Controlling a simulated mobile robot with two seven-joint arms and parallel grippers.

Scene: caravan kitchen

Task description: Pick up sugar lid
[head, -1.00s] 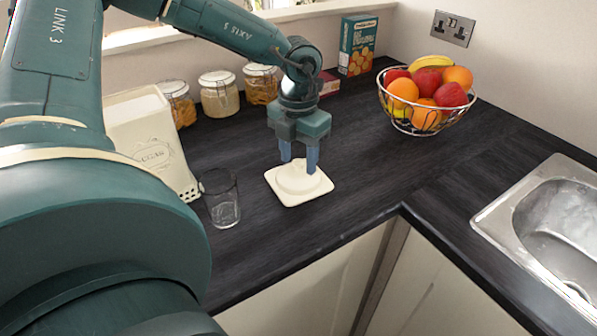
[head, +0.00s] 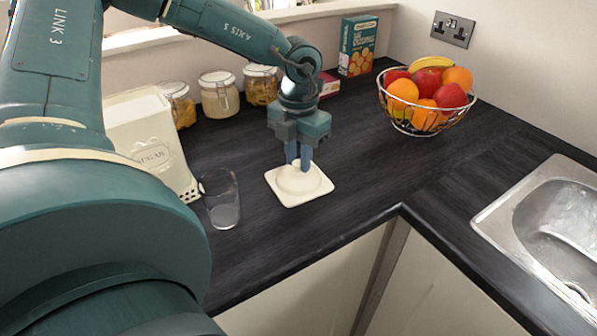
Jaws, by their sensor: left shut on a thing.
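The sugar lid (head: 312,187), a cream square with a raised round middle, lies on the dark worktop in the head view. My left gripper (head: 299,164) points down over the lid's middle, its blue fingers closed in on the small knob there, which they mostly hide. The lid still lies flat on the worktop. The cream sugar canister (head: 150,140), marked "SUGAR", stands to the left, partly hidden behind my left arm. My right gripper is not in view.
A clear glass (head: 222,200) stands tilted-looking close left of the lid. Several glass jars (head: 219,95) line the back. A wire fruit bowl (head: 427,98) and a green box (head: 357,45) stand behind. A steel sink (head: 545,215) is at right. The worktop right of the lid is clear.

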